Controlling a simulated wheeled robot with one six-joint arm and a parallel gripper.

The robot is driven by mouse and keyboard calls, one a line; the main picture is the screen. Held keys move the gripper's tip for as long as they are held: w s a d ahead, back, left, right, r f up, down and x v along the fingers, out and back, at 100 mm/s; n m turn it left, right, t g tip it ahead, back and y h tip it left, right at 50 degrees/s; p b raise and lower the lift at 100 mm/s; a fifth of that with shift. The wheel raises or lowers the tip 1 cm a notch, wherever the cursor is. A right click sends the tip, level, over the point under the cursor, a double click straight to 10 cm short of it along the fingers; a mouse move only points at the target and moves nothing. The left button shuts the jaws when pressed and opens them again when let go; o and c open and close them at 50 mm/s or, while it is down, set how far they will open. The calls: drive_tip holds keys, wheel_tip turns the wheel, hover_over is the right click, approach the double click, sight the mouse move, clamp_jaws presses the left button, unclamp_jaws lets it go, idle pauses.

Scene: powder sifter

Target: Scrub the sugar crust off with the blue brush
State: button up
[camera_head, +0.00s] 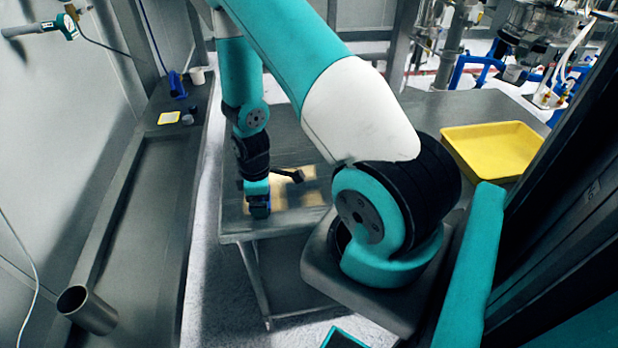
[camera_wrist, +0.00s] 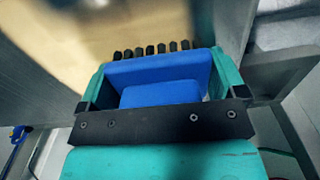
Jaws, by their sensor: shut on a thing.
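My gripper (camera_head: 259,207) reaches down at the near left part of the metal table. In the wrist view its two teal fingers (camera_wrist: 160,78) are shut on the blue brush (camera_wrist: 160,72), one at each side. A row of black bristles (camera_wrist: 150,50) sticks out beyond the fingers. A pale tan surface (camera_wrist: 120,25) lies ahead of the bristles, blurred in part. I cannot tell whether the bristles touch it. In the head view a tan patch (camera_head: 302,189) shows on the table beside my gripper, partly hidden by my arm. No distinct crust edge can be made out.
A black bar (camera_head: 285,173) stands over the tan patch, close to my gripper. A yellow tray (camera_head: 493,148) is on the right. The left bench (camera_head: 135,200) holds a blue item (camera_head: 177,86), a white cup (camera_head: 197,75) and a metal cylinder (camera_head: 87,309).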

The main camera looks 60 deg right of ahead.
drive_tip(key=shift+s+a, duration=0.55)
drive_tip(key=shift+a, duration=0.15)
drive_tip(key=shift+s+a, duration=0.25)
wheel_tip(320, 180, up, 4)
drive_tip(key=shift+s+f+p, duration=0.1)
drive_tip(key=shift+s+p, duration=0.05)
drive_tip(key=shift+p, duration=0.95)
drive_tip(key=shift+r+p, duration=0.3)
drive_tip(key=shift+r, duration=0.05)
drive_tip(key=shift+r+p, duration=1.55)
drive_tip(key=shift+r, duration=0.5)
drive_tip(key=shift+f, duration=0.1)
